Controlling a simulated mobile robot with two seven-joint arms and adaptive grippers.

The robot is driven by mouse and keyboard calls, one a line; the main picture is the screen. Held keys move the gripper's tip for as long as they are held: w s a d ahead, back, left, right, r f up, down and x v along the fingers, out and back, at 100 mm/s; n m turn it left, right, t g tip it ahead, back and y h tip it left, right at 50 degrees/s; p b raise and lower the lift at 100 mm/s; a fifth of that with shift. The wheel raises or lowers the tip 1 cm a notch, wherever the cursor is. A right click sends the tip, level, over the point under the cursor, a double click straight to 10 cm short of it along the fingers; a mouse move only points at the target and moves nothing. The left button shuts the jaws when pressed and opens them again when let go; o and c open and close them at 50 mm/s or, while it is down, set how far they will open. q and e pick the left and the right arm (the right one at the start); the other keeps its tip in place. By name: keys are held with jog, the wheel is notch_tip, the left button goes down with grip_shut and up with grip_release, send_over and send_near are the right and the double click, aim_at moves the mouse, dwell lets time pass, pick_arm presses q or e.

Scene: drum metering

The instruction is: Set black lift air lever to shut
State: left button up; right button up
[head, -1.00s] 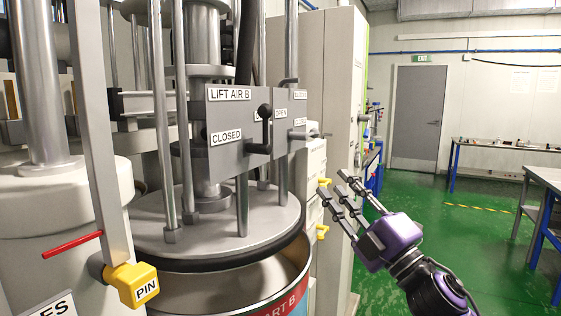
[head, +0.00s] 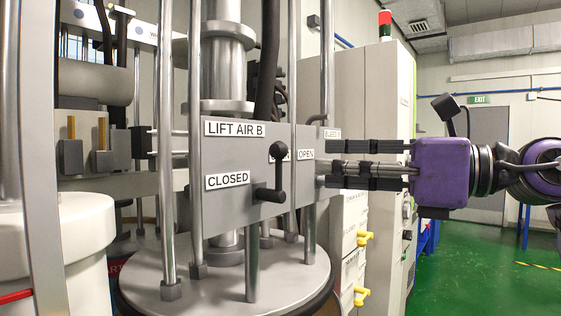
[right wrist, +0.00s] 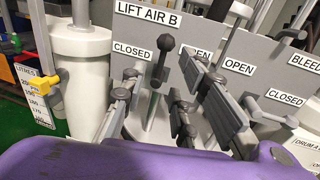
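The black lift air lever (head: 279,172) stands upright on the grey LIFT AIR B panel (head: 225,155). It also shows in the right wrist view (right wrist: 163,55). The CLOSED label (head: 228,180) is to its left. My right gripper (head: 328,168) is open and empty, pointing left at the panel, to the right of the lever in the head view. In the right wrist view its fingers (right wrist: 163,78) are spread either side of the lever in the picture; contact is not visible. My left gripper is out of view.
A second panel marked BLEED, with a grey lever (right wrist: 263,110), adjoins on the right, close to my right fingers. Vertical metal rods (head: 168,150) stand left of the panel. A round metal plate (head: 225,285) lies below. Yellow handles (head: 362,296) stick out at a cabinet.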

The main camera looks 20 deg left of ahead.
aim_at(279, 160)
jog(key=a, duration=0.3)
jog(key=w+a+p, duration=0.1)
jog(key=a, duration=0.5)
jog(key=shift+w+p, duration=0.35)
jog(key=shift+w+a+f, duration=0.1)
jog(key=shift+w+a, duration=0.1)
jog(key=shift+a, duration=0.25)
grip_shut()
